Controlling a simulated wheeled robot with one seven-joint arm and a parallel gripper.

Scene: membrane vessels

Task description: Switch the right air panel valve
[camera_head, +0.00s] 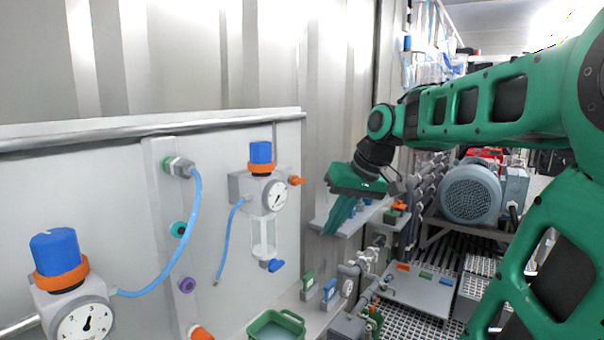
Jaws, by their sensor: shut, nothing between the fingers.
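The air panel (110,190) is a pale board on the corrugated wall at left. Its right unit has a blue cap (261,152) over an orange ring, a round gauge (272,195) and a clear bowl (264,238). A small orange handle (296,180) sticks out at that unit's right side, and a blue handle (274,265) sits low beside the bowl. I cannot tell which of these is the task's valve. My green gripper (335,226) is to the right of the panel, pointing down, shut and empty, apart from both handles.
A left regulator (57,252) with a blue cap stands near the camera, joined to a blue hose (184,255). A green bin (277,325) is below the panel. Pipes, small valves and a grey motor (470,194) fill the right side. My arm spans the upper right.

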